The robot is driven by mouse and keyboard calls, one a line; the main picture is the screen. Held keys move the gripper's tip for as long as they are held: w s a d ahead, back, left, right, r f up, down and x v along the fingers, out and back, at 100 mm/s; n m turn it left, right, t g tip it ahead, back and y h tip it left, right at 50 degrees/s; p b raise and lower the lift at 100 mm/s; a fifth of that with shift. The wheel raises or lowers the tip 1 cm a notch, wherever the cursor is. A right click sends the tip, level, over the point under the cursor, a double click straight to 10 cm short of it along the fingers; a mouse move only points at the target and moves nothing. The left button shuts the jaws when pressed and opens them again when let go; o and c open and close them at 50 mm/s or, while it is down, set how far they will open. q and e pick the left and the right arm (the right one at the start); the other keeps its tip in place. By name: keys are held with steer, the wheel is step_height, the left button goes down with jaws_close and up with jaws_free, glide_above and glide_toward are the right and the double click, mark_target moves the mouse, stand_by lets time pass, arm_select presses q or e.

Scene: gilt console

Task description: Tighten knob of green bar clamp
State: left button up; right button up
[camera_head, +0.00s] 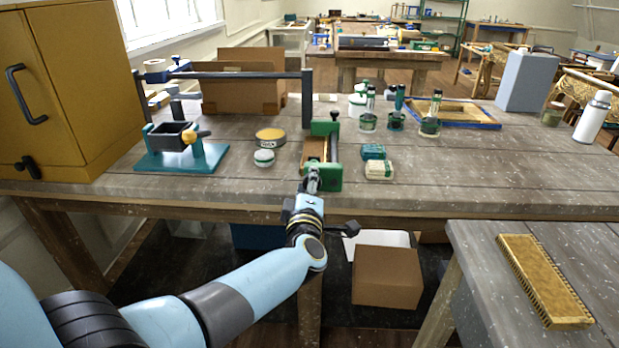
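The green bar clamp (330,180) lies near the front edge of the workbench, around a brown block (315,150). Its one green jaw faces me, and another green part stands farther back. A dark bar runs between them along the right side. My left gripper (313,180) is at the near green jaw, its fingers overlapping it in the picture. The knob is hidden behind or between the fingers, so I cannot tell whether they hold it. My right gripper is out of view.
A teal-based fixture (180,158) stands left, with a long dark bar (235,75) behind. A yellow tin (270,135) and small round jar (264,157) sit left of the clamp. Small boxes (379,170) lie right. The bench's right front is clear.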

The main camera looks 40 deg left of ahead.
arm_select(q)
steer(key=shift+s+d+f+m+p, duration=0.15)
steer(key=shift+m+p, duration=0.35)
steer(key=shift+m, duration=0.65)
steer(key=shift+s+d+f+m+p, duration=0.1)
steer(key=shift+m+p, duration=0.4)
steer(key=shift+m, duration=0.65)
steer(key=shift+f, duration=0.1)
steer(key=o, duration=1.1)
steer(key=shift+o, duration=0.3)
steer(key=shift+r, duration=0.35)
steer(key=v, duration=1.2)
steer(key=shift+a, duration=0.1)
